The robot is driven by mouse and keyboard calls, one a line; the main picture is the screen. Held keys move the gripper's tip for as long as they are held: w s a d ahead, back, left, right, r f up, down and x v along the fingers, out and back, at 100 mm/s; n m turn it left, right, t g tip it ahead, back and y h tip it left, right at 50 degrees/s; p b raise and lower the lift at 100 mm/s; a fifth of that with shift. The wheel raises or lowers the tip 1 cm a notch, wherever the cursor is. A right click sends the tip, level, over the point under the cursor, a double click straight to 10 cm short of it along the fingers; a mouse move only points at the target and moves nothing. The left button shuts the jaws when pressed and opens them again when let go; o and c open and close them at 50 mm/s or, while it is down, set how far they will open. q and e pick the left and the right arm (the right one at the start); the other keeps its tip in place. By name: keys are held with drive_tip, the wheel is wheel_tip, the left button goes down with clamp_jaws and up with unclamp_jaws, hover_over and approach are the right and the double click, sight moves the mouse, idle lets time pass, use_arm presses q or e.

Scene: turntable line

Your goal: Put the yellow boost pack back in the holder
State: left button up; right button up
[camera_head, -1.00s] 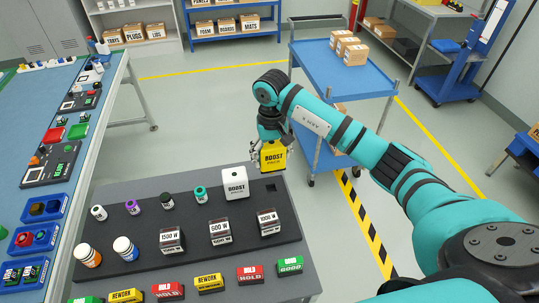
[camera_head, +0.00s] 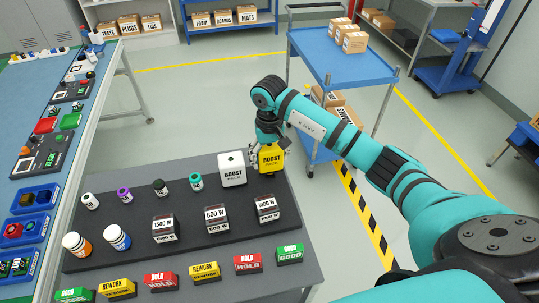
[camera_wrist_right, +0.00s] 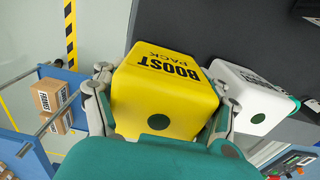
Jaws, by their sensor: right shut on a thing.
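The yellow boost pack (camera_head: 271,158) is in my right gripper (camera_head: 268,150), at the back right corner of the dark holder board (camera_head: 140,210). In the right wrist view, the yellow pack (camera_wrist_right: 165,95) sits between the two fingers (camera_wrist_right: 160,110), which are shut on its sides. The pack is low, close to the board. Its underside and the socket there are hidden, so I cannot tell if it is seated. A white boost pack (camera_head: 232,168) stands upright just left of it, close beside the gripper. My left gripper is not in view.
Several small capped jars, such as the teal-capped one (camera_head: 196,182), and weight boxes, such as the 500 W one (camera_head: 215,218), stand on the board. Coloured label blocks (camera_head: 205,272) line the front. A blue cart (camera_head: 318,68) stands behind.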

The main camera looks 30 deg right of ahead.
idle(1.4)
drive_tip(key=shift+f+b, duration=1.3)
drive_tip(key=shift+b, duration=0.35)
